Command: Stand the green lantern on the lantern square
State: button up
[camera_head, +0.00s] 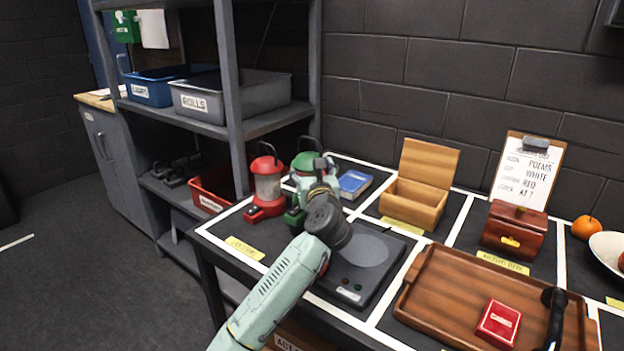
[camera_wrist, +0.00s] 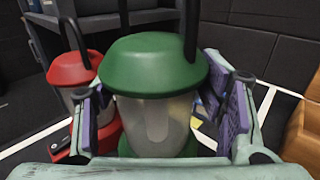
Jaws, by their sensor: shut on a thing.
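The green lantern (camera_head: 308,161) has a green cap, a clear body and a dark handle. It also fills the middle of the wrist view (camera_wrist: 155,65). My gripper (camera_head: 316,186) is shut around its body, with a purple-padded finger on each side in the wrist view (camera_wrist: 160,118). The lantern looks upright, and my wrist hides part of it in the head view. I cannot tell whether its base touches the table. The lantern square (camera_head: 225,228), with a yellow label, is at the table's left end. A red lantern (camera_head: 267,187) stands there, just left of the green one.
A dark pad (camera_head: 372,256) lies under my wrist. A blue book (camera_head: 354,184) and an open wooden box (camera_head: 413,203) are behind. A brown tray (camera_head: 440,290) with a red box (camera_head: 498,324) is at right. A grey shelf (camera_head: 232,75) stands close behind the left end.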

jog(key=shift+f+p, duration=0.4)
jog(key=shift+f, duration=1.3)
jog(key=o, duration=2)
jog(key=shift+f, duration=0.1)
jog(key=shift+s, duration=0.15)
jog(key=s+b, duration=0.1)
jog(key=s, duration=0.3)
jog(key=s+d+b, duration=0.1)
jog(key=s, duration=0.2)
jog(key=s+b, duration=0.1)
jog(key=s, duration=0.3)
jog(key=shift+s+d, duration=0.3)
jog(key=shift+s, duration=0.05)
